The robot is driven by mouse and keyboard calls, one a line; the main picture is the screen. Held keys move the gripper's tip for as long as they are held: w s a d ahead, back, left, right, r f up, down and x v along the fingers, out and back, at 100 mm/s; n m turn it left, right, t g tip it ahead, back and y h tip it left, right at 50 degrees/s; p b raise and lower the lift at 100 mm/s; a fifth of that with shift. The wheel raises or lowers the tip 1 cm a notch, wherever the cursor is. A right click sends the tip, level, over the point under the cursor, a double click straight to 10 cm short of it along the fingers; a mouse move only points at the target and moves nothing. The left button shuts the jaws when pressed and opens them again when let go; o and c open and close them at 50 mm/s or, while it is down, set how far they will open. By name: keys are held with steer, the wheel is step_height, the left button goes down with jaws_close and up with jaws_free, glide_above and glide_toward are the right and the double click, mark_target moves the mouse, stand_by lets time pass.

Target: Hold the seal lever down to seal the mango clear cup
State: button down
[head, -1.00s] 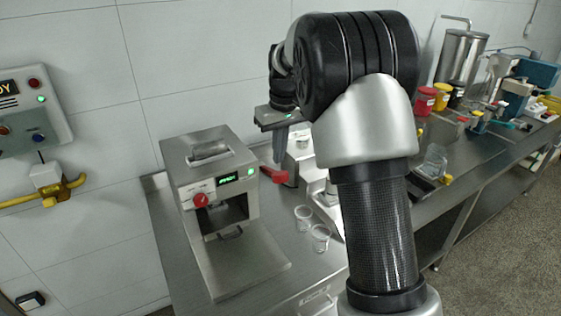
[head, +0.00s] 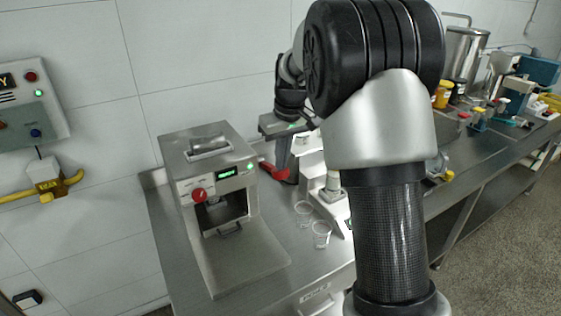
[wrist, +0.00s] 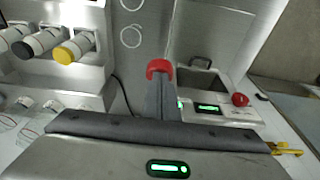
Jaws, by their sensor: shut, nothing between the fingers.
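The steel sealing machine (head: 218,160) stands at the left end of the bench in the head view, with a green-lit display and a red knob. Its red seal lever (head: 274,172) sticks out from its right side; the red end (wrist: 160,67) also shows in the wrist view. My gripper (head: 281,166) points down at the lever, shut and empty. In the wrist view its fingertips (wrist: 161,84) overlap the red end; contact is not clear. The machine's front bay is dark, and I cannot tell whether the mango clear cup is in it.
Two clear cups (head: 304,209) (head: 322,233) stand on the bench right of the machine. A white dispenser with bottles (wrist: 72,48) stands nearby. A wall control box (head: 32,105) and yellow pipe are at the left. My arm hides the middle of the bench.

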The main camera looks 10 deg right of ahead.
step_height(320, 180, down, 13)
steer(key=s+t+y+b, duration=0.1)
steer(key=t+b, duration=0.3)
steer(key=b, duration=1.7)
steer(key=shift+s+d+r, duration=0.15)
steer(key=shift+s+d, duration=0.25)
steer(key=shift+s, duration=0.4)
steer(key=shift+s+f, duration=0.15)
steer(key=shift+f, duration=0.1)
stand_by(0.4)
